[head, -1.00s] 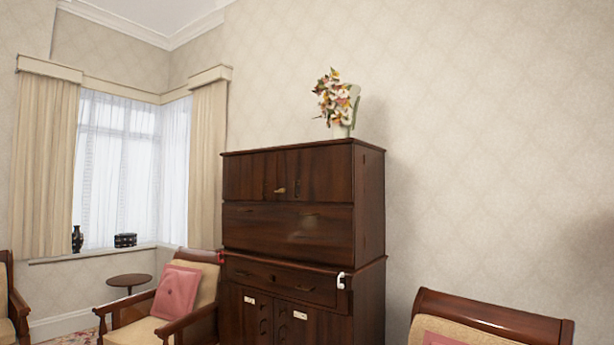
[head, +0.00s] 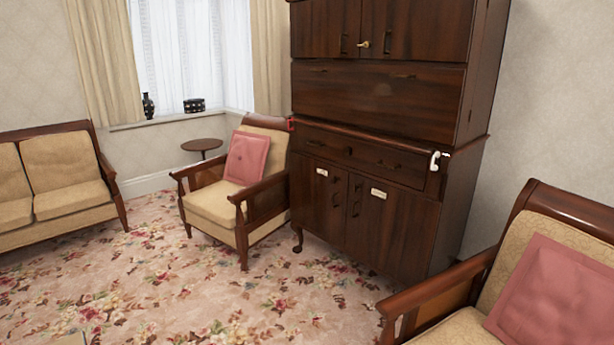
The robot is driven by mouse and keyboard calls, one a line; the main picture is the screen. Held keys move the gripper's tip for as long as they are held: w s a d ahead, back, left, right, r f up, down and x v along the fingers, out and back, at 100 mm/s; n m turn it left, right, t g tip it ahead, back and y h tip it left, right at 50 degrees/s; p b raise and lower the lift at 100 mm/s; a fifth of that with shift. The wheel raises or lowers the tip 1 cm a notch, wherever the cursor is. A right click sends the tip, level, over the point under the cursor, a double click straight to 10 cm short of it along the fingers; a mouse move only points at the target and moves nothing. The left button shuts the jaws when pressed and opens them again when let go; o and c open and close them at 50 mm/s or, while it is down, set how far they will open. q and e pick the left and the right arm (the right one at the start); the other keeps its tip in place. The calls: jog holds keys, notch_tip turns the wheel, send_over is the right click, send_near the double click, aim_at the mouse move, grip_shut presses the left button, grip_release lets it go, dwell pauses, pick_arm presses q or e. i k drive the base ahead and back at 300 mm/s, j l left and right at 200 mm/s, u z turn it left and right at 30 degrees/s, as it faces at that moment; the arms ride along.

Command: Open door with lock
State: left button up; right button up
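A tall dark wood cabinet (head: 380,90) stands against the wall, right of centre in the head view. Its upper doors (head: 385,28) look shut, and a small brass lock or key piece (head: 364,44) sits between them. Below are a plain wide panel, a drawer (head: 360,152) and two shut lower doors (head: 345,205) with dark handles. Small pale labels (head: 378,193) are on the lower doors. A white hook-like piece (head: 434,160) is at the drawer's right end, and a small red piece (head: 291,124) at its left. Neither of my grippers is in view.
An armchair with a pink cushion (head: 247,158) stands just left of the cabinet. Another armchair (head: 520,260) fills the lower right. A sofa (head: 60,178) is at the left, a small round table (head: 202,145) by the window.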

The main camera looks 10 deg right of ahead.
aim_at(412, 29)
jog(key=i+z, duration=0.1)
jog(key=i, duration=0.6)
jog(key=i+j, duration=0.1)
jog(key=i, duration=0.6)
jog(key=i+j+z, duration=0.15)
jog(key=i, duration=0.55)
